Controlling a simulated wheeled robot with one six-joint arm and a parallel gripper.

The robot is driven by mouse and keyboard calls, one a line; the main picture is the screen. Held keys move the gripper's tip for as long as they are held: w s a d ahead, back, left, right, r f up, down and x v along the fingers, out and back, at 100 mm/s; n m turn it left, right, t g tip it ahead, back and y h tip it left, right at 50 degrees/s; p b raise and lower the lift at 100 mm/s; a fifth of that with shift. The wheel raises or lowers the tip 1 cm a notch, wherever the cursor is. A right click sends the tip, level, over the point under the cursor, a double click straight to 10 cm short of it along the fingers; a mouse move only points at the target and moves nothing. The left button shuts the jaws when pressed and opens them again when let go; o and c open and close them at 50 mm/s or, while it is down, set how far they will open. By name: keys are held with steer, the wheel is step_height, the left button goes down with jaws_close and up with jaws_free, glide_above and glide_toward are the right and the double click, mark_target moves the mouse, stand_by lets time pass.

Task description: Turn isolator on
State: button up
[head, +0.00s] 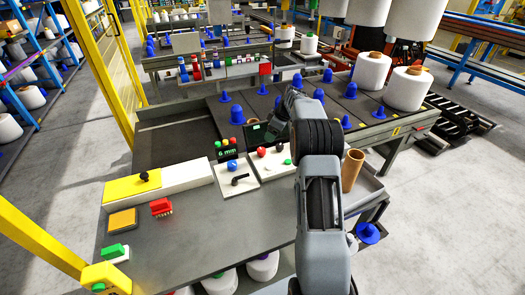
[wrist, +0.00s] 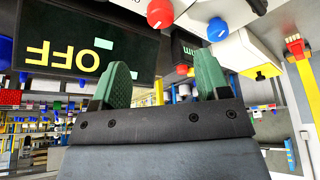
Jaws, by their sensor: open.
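A dark screen reading OFF (wrist: 80,55), upside down, fills the left of the wrist view. A small dark screen also shows beside my arm in the head view (head: 257,133); its text is too small to read. A white box with a black lever handle (head: 239,180) and a blue button stands on the bench. A yellow-topped box with a black knob (head: 144,177) is further left. Which of these is the isolator I cannot tell. My gripper (wrist: 160,85) has its green fingers apart with nothing between them.
A white box with red, black and green controls (head: 268,160) is just left of my arm. A "6 mm" display (head: 227,153) stands behind the lever box. A brown tube (head: 352,170) stands right of my arm. The grey bench's front (head: 200,240) is mostly clear.

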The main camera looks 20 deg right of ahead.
mark_target(262, 150)
steer(key=x, duration=1.1)
steer(key=shift+w+a+f+p, duration=0.1)
steer(key=shift+a+f+p, duration=0.05)
steer(key=shift+f+p, duration=0.25)
steer(key=shift+r, duration=0.1)
steer(key=shift+c, duration=0.2)
steer(key=c, duration=0.9)
